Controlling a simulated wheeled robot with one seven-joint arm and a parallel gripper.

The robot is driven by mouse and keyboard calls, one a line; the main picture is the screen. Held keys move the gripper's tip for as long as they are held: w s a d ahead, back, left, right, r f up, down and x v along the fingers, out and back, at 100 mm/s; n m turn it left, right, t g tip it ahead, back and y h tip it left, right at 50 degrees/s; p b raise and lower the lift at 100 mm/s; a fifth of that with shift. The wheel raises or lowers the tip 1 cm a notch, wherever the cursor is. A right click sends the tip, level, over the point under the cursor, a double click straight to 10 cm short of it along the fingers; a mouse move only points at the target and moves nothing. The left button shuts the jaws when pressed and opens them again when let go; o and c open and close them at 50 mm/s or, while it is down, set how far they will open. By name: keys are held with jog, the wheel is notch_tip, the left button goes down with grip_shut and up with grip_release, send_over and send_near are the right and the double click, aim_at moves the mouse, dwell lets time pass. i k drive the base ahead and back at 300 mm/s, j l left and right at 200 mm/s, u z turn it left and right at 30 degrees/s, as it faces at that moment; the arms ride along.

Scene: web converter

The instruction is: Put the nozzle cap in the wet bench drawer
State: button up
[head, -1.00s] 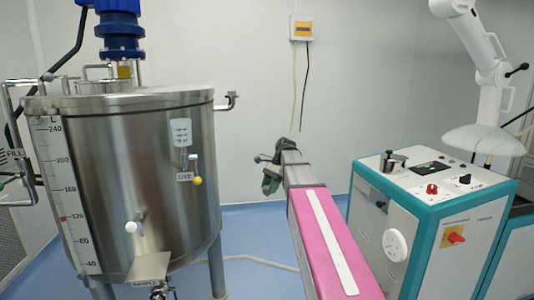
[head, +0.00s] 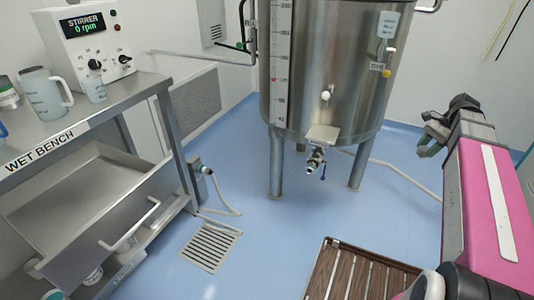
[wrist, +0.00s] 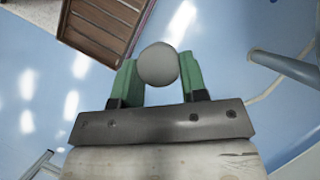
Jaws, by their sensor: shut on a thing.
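My gripper (wrist: 158,80) has green fingers shut on a round grey thing, the nozzle cap (wrist: 158,64), in the wrist view. In the head view my gripper (head: 435,134) is out over the floor at the right, beside the steel tank; the cap cannot be made out there. The wet bench drawer (head: 60,262) is at the lower left in the head view, below the bench top marked WET BENCH. It is pulled open, with a bar handle (head: 131,228) on its front. The part of its inside that shows looks empty. My gripper is well apart from it.
The bench top (head: 100,100) holds a jug (head: 44,93), a small beaker (head: 94,88) and a stirrer box (head: 90,45). The steel tank (head: 325,75) stands on legs with a low valve. A slatted wooden mat (head: 350,275) and floor drain (head: 211,246) lie on open blue floor.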

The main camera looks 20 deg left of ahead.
aim_at(96, 206)
jog(key=k+u, duration=0.1)
jog(key=u, duration=0.3)
jog(key=j+u, duration=0.15)
jog(key=u, duration=0.2)
jog(key=k+j+u, duration=0.1)
jog(key=u, duration=1.95)
